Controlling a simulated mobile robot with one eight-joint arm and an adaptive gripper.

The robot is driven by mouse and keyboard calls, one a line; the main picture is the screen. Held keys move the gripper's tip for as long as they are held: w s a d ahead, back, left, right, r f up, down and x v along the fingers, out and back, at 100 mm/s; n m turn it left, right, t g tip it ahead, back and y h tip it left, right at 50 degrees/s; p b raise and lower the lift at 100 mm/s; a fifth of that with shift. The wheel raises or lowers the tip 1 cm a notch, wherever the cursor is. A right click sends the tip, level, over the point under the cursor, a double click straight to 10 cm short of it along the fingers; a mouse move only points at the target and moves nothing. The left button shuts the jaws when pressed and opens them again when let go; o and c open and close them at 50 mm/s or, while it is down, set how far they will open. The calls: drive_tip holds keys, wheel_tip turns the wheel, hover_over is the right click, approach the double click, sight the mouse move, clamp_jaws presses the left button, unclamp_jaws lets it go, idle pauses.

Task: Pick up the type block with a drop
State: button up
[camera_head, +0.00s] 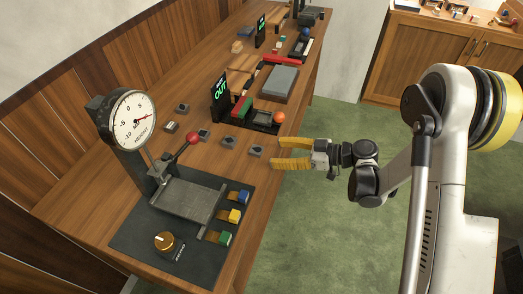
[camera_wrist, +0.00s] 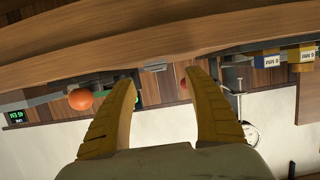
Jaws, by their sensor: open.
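Several small grey type blocks sit on the wooden bench in the head view: a near one (camera_head: 256,150), one left of it (camera_head: 228,142), another (camera_head: 203,135), one further left (camera_head: 171,127) and one behind (camera_head: 183,107). Their markings are too small to read, so I cannot tell which bears a drop. My gripper (camera_head: 275,153) is open and empty at the bench's right edge, just right of the nearest block. In the wrist view, its two yellow fingers (camera_wrist: 160,78) are spread with nothing between them.
A dial-gauge device (camera_head: 133,121) with a red-knobbed lever (camera_head: 193,138) stands on a dark mat (camera_head: 133,240). Blue, yellow and green blocks (camera_head: 234,216) line its right side. Green floor (camera_head: 310,225) is clear.

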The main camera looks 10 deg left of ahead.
sight(257, 150)
drive_tip(key=x, duration=0.2)
drive_tip(key=b+x, duration=0.1)
drive_tip(key=x, duration=0.2)
drive_tip(key=b+x, duration=0.1)
drive_tip(key=x, duration=0.1)
drive_tip(key=shift+w+a, duration=0.15)
drive_tip(key=shift+w, duration=0.15)
drive_tip(key=shift+r, duration=0.1)
drive_tip(key=shift+c, duration=0.2)
clamp_jaws()
